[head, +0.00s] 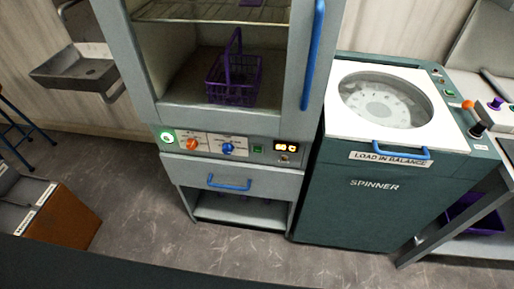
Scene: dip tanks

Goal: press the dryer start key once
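The dryer cabinet (305,125) stands in the middle, with a glass-fronted or open upper chamber; I cannot tell which. Its control panel (207,142) runs below the chamber. On the panel are a round, lit green-and-white item (168,137) at the left, an orange knob (192,144), a blue knob (228,148), a small green square key (257,149) and a lit display (286,147). The labels are too small to read, so I cannot tell which is the start key. Neither of my grippers is in view.
A purple basket (232,82) sits inside the dryer chamber. A drawer with a blue handle (229,184) is below the panel. The spinner (365,205) stands close on the right. A sink (75,73) hangs on the left wall. Floor (150,225) in front is clear.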

